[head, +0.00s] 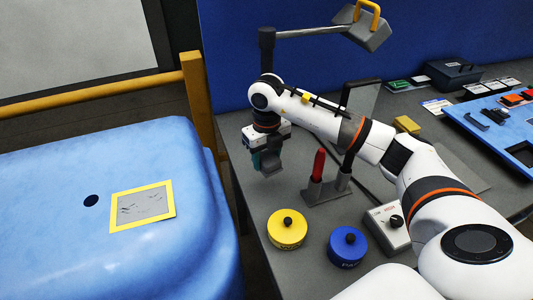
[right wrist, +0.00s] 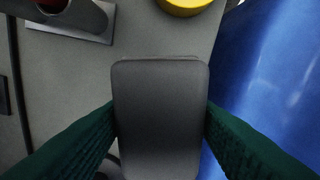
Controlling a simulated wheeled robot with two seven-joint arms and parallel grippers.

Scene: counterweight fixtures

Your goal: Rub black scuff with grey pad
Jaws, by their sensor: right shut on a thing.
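The black scuff (head: 140,209) is a set of thin dark smudges on a grey patch inside a yellow square frame (head: 174,212). The frame lies on top of a large light-blue rounded body at the left of the head view. My right gripper (head: 264,160) is shut on the grey pad (right wrist: 160,115), a dark rounded block between its green fingers in the right wrist view. In the head view the gripper and pad are over the grey bench, right of the blue body and apart from the scuff. My left gripper is not in view.
A yellow knobbed disc (head: 287,232), a blue knobbed disc (head: 347,248) and a red-handled tool (head: 317,167) in a stand are on the bench. A yellow post (head: 196,100) and rail stand behind the blue body. The blue body's top around the frame is mostly clear.

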